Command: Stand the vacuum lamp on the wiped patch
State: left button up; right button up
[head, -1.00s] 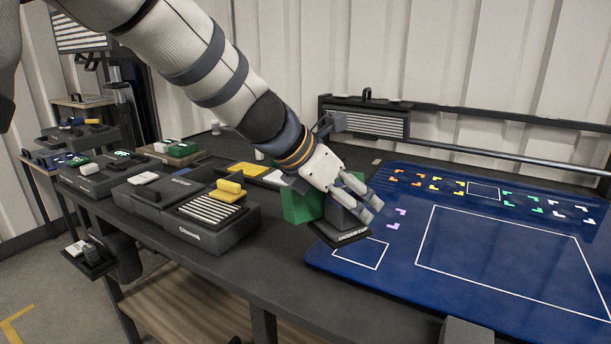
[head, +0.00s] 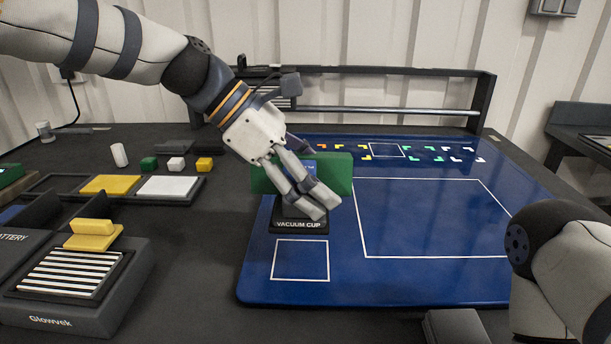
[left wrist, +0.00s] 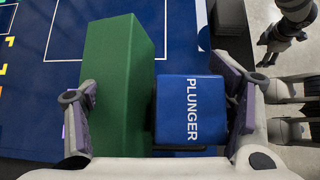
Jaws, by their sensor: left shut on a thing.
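The vacuum lamp appears as a tool with a black base (head: 299,227) marked VACUUM CUP, a green block (head: 340,172) and a blue part. In the left wrist view the green block (left wrist: 118,85) and blue part marked PLUNGER (left wrist: 190,110) lie side by side between the fingers. My left gripper (head: 322,205) is shut on the tool, which is upright over the left part of the blue board. A small white-outlined square (head: 301,261) lies just in front of the base. Whether the base touches the board, and which patch is wiped, I cannot tell. My right gripper (left wrist: 283,47) shows small and dark.
The blue board (head: 430,275) has a large white-outlined rectangle and coloured corner marks at the back. A rail (head: 390,110) runs behind it. At left are a striped box (head: 75,272) and a tray with yellow and white plates (head: 165,201). My right arm is at lower right.

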pick_arm(q)
notch_tip(320, 180, down, 6)
jog(key=shift+d+r+b, duration=0.1)
jog(key=shift+r+b, duration=0.05)
jog(key=shift+b, duration=0.65)
jog(key=shift+s+f, duration=0.1)
jog(key=shift+f, duration=0.7)
pick_arm(e)
jog(key=shift+s+d+f+g, duration=0.1)
jog(key=shift+s+f+g, duration=0.4)
jog(key=shift+s+f, duration=0.6)
pick_arm(q)
jog(key=shift+p, duration=0.45)
pick_arm(e)
jog(key=shift+w+r, duration=0.45)
jog(key=shift+r, duration=0.05)
pick_arm(q)
jog(key=shift+f, duration=0.5)
jog(key=o, duration=1.6)
jog(key=shift+o, duration=0.2)
